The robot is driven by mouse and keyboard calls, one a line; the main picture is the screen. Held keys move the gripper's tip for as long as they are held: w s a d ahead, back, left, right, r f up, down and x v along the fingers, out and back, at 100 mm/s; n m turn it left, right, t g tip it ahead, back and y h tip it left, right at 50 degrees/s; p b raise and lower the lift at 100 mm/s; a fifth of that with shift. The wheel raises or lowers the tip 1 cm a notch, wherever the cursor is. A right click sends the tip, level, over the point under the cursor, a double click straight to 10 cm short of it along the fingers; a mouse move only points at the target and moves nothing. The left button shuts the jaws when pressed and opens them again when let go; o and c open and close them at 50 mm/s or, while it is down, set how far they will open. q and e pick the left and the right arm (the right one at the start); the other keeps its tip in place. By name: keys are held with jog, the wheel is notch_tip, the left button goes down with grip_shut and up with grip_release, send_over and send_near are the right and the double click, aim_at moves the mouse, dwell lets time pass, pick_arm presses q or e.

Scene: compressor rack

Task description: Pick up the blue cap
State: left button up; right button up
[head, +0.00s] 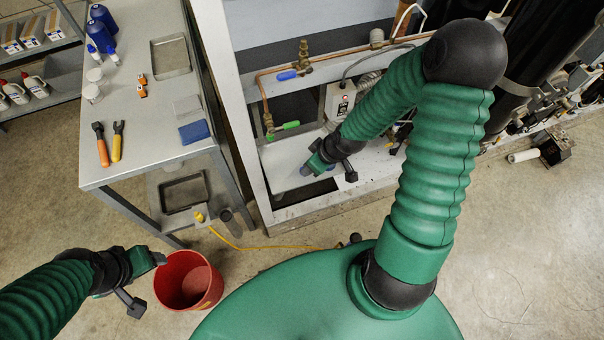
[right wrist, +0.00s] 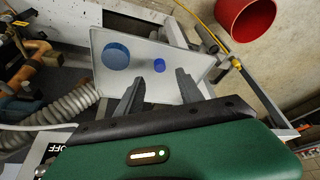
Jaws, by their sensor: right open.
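In the right wrist view, the blue cap (right wrist: 159,65) looks like a small bright blue round piece on a pale flat panel (right wrist: 190,58). A larger, duller blue disc (right wrist: 116,55) lies to its left on the same panel. My right gripper (right wrist: 158,88) is open and empty, and the cap shows beyond its fingertips, between their lines. In the head view, my right gripper (head: 331,172) is low at the rack's bottom shelf; I cannot clearly make out the cap there. My left gripper (head: 148,281) looks open and empty beside the red bucket.
The red bucket (head: 188,280) stands on the floor. The rack's white post (head: 240,110), copper pipe (head: 262,88) and grey control box (head: 340,101) surround the right arm. A steel table (head: 150,130) with tools stands left. A grey ribbed hose (right wrist: 60,115) lies left in the wrist view.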

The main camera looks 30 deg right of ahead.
jog(key=shift+d+x, duration=0.2)
jog(key=shift+x, duration=0.85)
jog(key=b+x, duration=0.1)
jog(key=x, duration=0.3)
jog(key=shift+a+f, duration=0.15)
jog(key=shift+f, duration=0.25)
jog(key=shift+a+r, duration=0.1)
jog(key=shift+c, duration=0.8)
grip_shut()
